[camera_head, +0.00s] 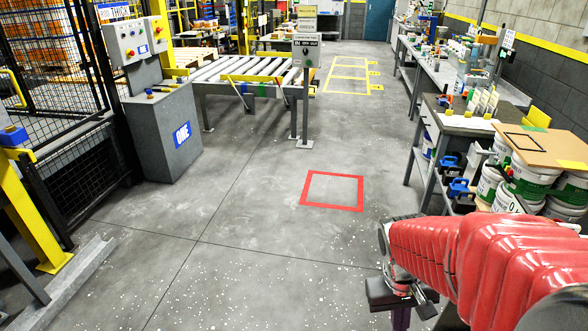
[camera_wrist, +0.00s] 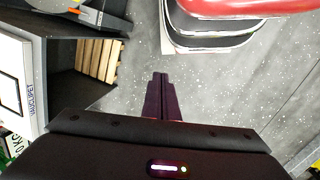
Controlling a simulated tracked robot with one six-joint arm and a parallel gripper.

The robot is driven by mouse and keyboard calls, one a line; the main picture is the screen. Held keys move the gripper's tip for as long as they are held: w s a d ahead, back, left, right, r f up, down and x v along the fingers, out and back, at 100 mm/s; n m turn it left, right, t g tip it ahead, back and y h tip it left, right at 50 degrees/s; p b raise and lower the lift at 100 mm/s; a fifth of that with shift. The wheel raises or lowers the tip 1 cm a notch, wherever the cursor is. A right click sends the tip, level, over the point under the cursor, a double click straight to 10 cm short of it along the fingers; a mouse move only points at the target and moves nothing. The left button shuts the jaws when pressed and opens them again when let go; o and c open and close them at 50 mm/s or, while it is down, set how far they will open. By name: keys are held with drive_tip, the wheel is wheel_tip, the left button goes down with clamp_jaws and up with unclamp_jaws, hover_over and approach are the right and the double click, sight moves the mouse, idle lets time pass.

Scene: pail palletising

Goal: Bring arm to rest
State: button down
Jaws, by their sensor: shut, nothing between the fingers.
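My gripper (camera_wrist: 160,78) shows in the wrist view with its two dark fingers together and nothing between them. It points out over bare grey floor. In the head view my red-sleeved arm reaches in from the lower right, and the gripper (camera_head: 402,316) hangs at its end near the bottom edge, partly cut off. The gripper is apart from the pails (camera_head: 531,180) stacked at the right, which have a brown board on top.
A red square (camera_head: 332,191) is marked on the open floor. A roller conveyor (camera_head: 254,70) and a grey control cabinet (camera_head: 160,125) stand left. A workbench (camera_head: 462,115) lines the right. In the wrist view a cabinet with wooden slats (camera_wrist: 98,60) is close at left.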

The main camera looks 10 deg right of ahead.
drive_tip(key=w+a+r+n+t+y, duration=0.1)
drive_tip(key=a+r+t, duration=0.5)
drive_tip(key=a+r, duration=0.8)
drive_tip(key=shift+w+r+n+t+y, duration=0.3)
drive_tip(key=shift+w+r+n+t, duration=0.15)
drive_tip(key=shift+n, duration=0.25)
